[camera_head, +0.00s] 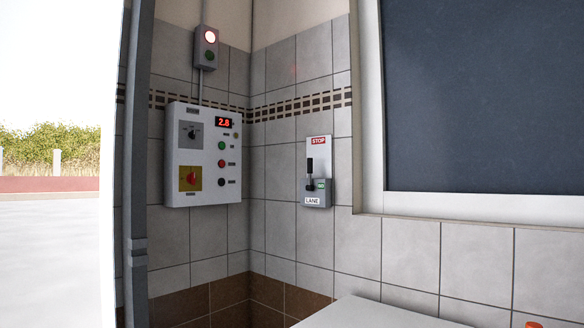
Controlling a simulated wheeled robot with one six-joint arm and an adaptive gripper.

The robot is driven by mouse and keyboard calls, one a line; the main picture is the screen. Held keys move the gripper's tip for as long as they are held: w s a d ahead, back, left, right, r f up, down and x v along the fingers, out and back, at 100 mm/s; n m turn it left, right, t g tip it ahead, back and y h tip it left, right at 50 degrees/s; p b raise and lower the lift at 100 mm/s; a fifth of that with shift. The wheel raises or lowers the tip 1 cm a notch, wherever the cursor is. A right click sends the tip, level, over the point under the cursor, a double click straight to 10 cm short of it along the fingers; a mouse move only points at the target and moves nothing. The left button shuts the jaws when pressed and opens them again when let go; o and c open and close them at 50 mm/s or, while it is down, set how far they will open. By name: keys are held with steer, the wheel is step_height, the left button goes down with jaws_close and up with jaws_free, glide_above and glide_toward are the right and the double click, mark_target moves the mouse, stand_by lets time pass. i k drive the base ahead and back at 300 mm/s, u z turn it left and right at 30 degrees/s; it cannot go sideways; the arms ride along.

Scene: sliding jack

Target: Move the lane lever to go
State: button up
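The lane lever (310,166) is a black handle on a pale wall plate (316,150) near the middle of the view. A red STOP label (318,141) is at the top of the plate. A green GO label (320,184) is lower down, on a grey block, and a LANE label (312,200) is at the bottom. The black handle stands upright between STOP and GO, with a dark part at its foot beside GO. The view is too small to tell its exact setting. My gripper is not in view.
A control box (202,155) with a red "2.8" display, buttons and a red-on-yellow knob hangs left of the corner. Above it, a signal lamp (207,47) glows red. A white surface (375,315) juts in below, with a window (480,95) at right.

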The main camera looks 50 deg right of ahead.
mark_target(310, 172)
steer(key=z, duration=0.15)
steer(key=i, duration=1.5)
steer(key=z, duration=0.7)
steer(key=i, duration=1.3)
steer(key=z, duration=1)
